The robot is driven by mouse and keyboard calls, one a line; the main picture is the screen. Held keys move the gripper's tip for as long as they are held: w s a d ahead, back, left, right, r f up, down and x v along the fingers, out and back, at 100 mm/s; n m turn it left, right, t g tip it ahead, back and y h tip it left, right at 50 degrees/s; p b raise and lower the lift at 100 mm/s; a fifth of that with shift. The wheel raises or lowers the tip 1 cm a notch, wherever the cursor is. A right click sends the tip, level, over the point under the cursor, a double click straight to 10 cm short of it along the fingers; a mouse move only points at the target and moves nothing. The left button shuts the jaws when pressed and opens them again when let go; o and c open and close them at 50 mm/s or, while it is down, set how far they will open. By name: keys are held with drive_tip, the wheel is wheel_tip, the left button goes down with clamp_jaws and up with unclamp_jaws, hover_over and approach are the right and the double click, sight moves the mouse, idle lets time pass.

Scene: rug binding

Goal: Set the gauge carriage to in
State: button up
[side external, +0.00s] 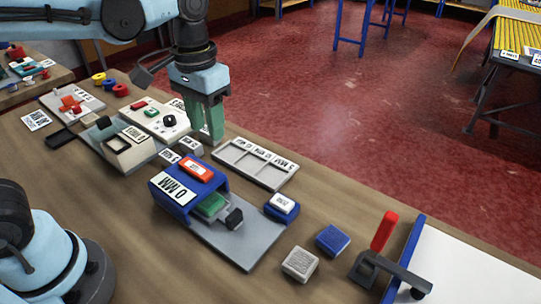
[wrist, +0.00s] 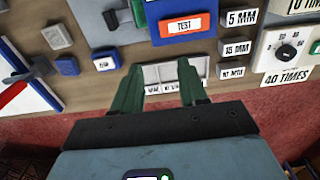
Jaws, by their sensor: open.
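The gauge is a blue housing (side external: 157,197) with a "0 MM" label and a red-orange button on top, standing on a grey base plate (side external: 240,243). Its carriage appears to be the green block (side external: 211,204) with a dark handle (side external: 234,218), sticking partly out of the housing's right side. In the wrist view the housing shows at the top with its "TEST" button (wrist: 185,25), and the dark handle (wrist: 112,20) is left of it. My gripper (side external: 211,140) has green fingers pointing down, behind the gauge and apart from it. In the wrist view its fingers (wrist: 160,92) are spread and empty.
A grey compartment tray (side external: 267,182) lies right of my gripper; in the wrist view it (wrist: 166,72) shows between the fingers. Small labelled blocks (side external: 190,147) stand near the gauge. A blue block (side external: 332,239), grey block (side external: 300,263) and red-handled lever (side external: 384,232) lie right.

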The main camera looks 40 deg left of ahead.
drive_tip(key=shift+w+a+r, duration=0.15)
drive_tip(key=shift+a+r, duration=0.05)
drive_tip(key=shift+a, duration=0.65)
drive_tip(key=shift+w+a+r, duration=0.15)
drive_tip(key=shift+a, duration=0.75)
drive_tip(key=shift+w+a+r, duration=0.15)
drive_tip(key=shift+a+r, duration=0.05)
drive_tip(key=shift+a, duration=0.65)
drive_tip(key=shift+d, duration=0.1)
hover_over(233, 214)
wheel_tip(233, 214, down, 3)
drive_tip(key=shift+f, duration=6.15)
clamp_jaws()
